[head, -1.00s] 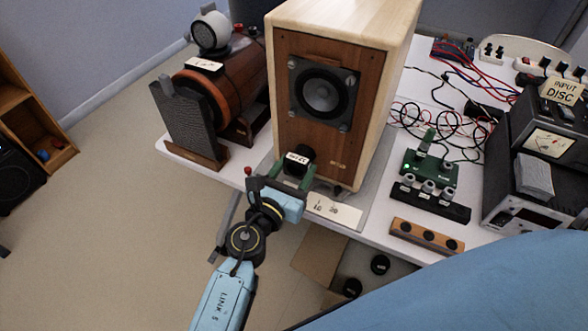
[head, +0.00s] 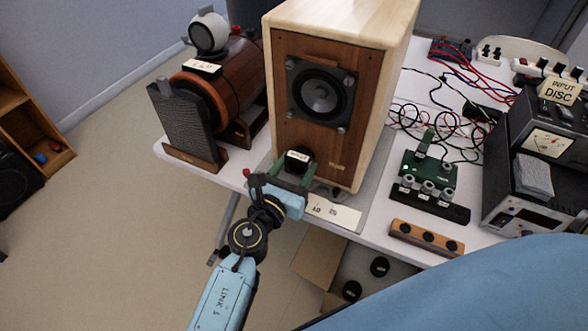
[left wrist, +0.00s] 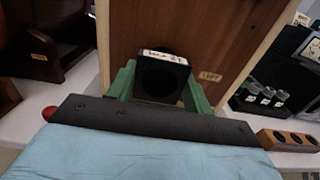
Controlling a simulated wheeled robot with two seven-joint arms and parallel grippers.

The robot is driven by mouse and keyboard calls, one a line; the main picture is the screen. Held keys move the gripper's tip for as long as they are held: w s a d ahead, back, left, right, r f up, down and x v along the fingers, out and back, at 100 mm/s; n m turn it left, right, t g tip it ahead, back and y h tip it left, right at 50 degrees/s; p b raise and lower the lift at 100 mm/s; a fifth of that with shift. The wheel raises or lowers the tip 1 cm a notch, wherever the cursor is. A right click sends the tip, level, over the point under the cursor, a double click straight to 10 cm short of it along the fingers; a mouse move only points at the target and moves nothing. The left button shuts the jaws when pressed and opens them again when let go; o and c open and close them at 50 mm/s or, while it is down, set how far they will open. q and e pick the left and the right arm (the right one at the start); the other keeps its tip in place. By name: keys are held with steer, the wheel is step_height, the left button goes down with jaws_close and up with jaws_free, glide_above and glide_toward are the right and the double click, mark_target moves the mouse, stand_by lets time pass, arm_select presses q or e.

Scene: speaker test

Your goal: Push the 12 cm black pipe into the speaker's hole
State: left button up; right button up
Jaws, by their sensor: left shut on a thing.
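The speaker (head: 388,95) is a pale wooden cabinet with a brown front and a round driver, standing on the table. The black pipe (head: 299,169), with a white label on top, is at the lower part of the front. In the left wrist view the pipe (left wrist: 162,79) shows its round open near end. My left gripper (head: 293,182) is shut on the pipe, its green fingers on either side, close to the speaker front. The speaker's hole is hidden behind the pipe, so I cannot tell how deep the pipe sits. My right gripper is not in view.
A brown cylindrical speaker (head: 222,92) and a dark grille panel (head: 187,122) stand at left. A green circuit board (head: 428,172), a wooden block with holes (head: 426,237) and a meter unit (head: 545,142) are at right. Black caps (head: 379,267) lie below the table.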

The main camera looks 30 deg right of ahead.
arm_select(q)
steer(key=shift+b+x, duration=0.3)
steer(key=shift+x, duration=0.5)
stand_by(0.4)
steer(key=o, duration=1.2)
steer(key=shift+s, duration=0.1)
steer(key=shift+r, duration=0.1)
steer(key=shift+s+a, duration=0.2)
steer(key=shift+a, duration=0.1)
steer(key=shift+p+v, duration=1.55)
steer(key=shift+v, duration=4.75)
